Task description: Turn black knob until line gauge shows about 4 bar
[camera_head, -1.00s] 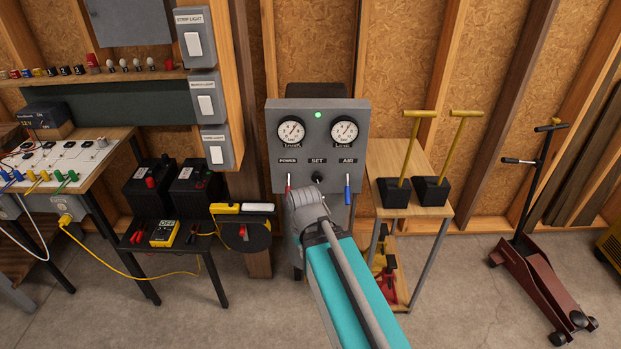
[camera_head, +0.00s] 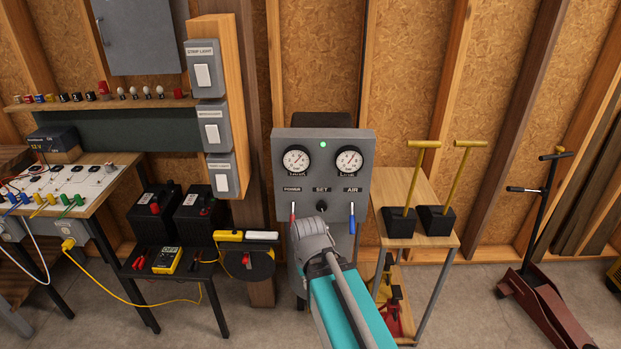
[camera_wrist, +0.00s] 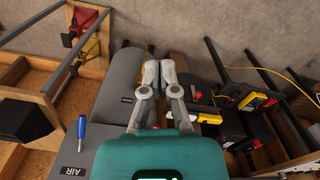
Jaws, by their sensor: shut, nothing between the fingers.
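The black knob (camera_head: 321,207) sits under the SET label on the grey panel (camera_head: 283,183), just above the end of my arm. The line gauge (camera_head: 348,160) is the right dial; its needle is too small to read surely. The left dial (camera_head: 296,159) is beside it. In the wrist view my gripper (camera_wrist: 159,72) is shut and empty, its two fingers side by side. The knob cannot be made out there. In the head view my arm hides the fingers, so I cannot tell their exact distance from the knob.
A red lever (camera_head: 293,212) stands left of the knob and a blue lever (camera_head: 352,218) right of it. A green lamp (camera_head: 323,144) is lit. Right is a wooden stand (camera_head: 437,232) with two yellow-handled black blocks. Left are black batteries (camera_head: 158,212) on a dark table.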

